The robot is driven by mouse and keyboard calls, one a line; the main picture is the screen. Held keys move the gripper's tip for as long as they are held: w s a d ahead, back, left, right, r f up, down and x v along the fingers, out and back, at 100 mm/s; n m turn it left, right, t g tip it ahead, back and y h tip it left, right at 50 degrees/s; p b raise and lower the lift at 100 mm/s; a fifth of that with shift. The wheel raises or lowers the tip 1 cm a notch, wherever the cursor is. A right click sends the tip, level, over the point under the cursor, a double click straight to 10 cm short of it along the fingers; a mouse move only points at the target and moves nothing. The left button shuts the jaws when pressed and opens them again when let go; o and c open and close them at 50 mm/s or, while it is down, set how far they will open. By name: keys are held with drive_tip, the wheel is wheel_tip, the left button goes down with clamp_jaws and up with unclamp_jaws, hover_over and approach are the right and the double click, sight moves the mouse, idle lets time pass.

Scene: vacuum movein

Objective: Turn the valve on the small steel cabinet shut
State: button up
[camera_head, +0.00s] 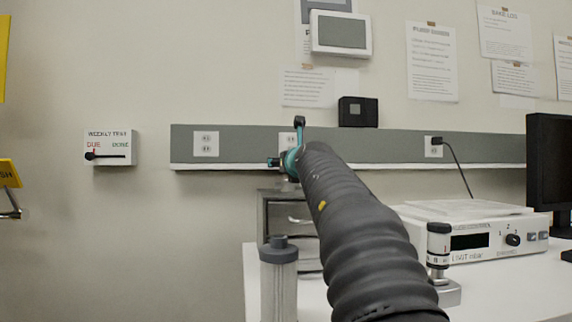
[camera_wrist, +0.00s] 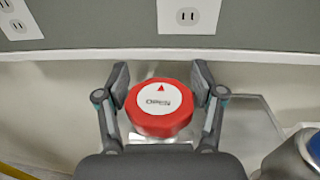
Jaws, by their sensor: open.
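The small steel cabinet (camera_head: 265,228) stands on the white bench below the grey wall rail, partly hidden behind my arm. In the wrist view the valve (camera_wrist: 160,102) is a round red knob with a white face. The face bears a red arrow pointing up in the picture and a word that looks like OPEN. My gripper (camera_wrist: 161,78) is open, one finger on each side of the knob, with a small gap showing on both sides. In the head view my gripper (camera_head: 289,160) is mostly hidden by my arm, and the knob cannot be seen.
A grey-capped clear canister (camera_head: 279,280) stands at the bench's left front. The wall rail (camera_head: 230,155) runs behind the cabinet.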

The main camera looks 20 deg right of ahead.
drive_tip(key=shift+s, duration=0.1)
drive_tip(key=s, duration=0.3)
drive_tip(key=s+a, duration=0.1)
drive_tip(key=s, duration=0.3)
drive_tip(key=s+a, duration=0.1)
drive_tip(key=s, duration=0.2)
drive_tip(key=shift+s, duration=0.25)
drive_tip(key=shift+s+a, duration=0.1)
drive_tip(key=shift+s, duration=0.5)
